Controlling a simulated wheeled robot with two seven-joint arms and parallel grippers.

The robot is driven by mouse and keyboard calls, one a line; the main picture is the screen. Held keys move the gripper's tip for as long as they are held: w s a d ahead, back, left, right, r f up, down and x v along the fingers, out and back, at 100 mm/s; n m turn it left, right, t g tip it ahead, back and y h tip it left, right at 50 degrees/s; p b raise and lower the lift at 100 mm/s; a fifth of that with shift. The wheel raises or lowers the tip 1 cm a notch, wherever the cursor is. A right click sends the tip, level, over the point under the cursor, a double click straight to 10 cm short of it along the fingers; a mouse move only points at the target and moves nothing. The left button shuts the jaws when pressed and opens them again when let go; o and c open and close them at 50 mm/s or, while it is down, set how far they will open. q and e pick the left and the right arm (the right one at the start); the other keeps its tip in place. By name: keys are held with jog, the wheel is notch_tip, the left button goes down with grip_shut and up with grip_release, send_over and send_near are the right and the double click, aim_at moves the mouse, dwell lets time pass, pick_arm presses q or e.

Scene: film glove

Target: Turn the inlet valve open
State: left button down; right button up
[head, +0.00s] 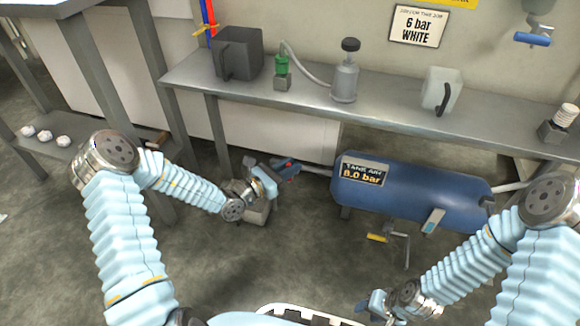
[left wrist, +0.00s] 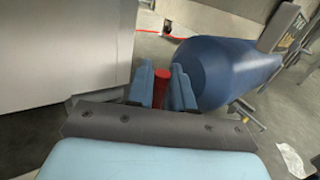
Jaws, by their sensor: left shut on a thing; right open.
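A red handle (left wrist: 161,90) stands between the two blue fingers of my left gripper (left wrist: 162,84) in the left wrist view. In the head view my left gripper (head: 287,168) is beside the pipe at the left end of the blue tank (head: 405,200), and only a bit of red shows at its fingers. It is shut on the red handle. The valve body is mostly hidden by the gripper, so how far it is turned cannot be told. The tank's sign (head: 364,172) reads 8.0 bar. My right gripper (head: 372,304) is open, low at the bottom of the head view.
A yellow-handled valve (head: 378,238) hangs under the tank. The floor in front is clear.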

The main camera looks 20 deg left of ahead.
pick_arm(q)
jog(key=a+f+n+t+y, duration=0.2)
jog(key=n+t+y, duration=0.3)
jog(key=n, duration=0.7)
jog(key=a+f+n+t+y, duration=0.3)
jog(key=n+t+y, duration=0.2)
jog(key=n, duration=0.7)
jog(key=shift+a+f, duration=0.25)
jog(key=shift+f, duration=0.15)
jog(key=shift+n, duration=0.3)
jog(key=c, duration=1.1)
grip_release()
jog(key=shift+c, duration=0.2)
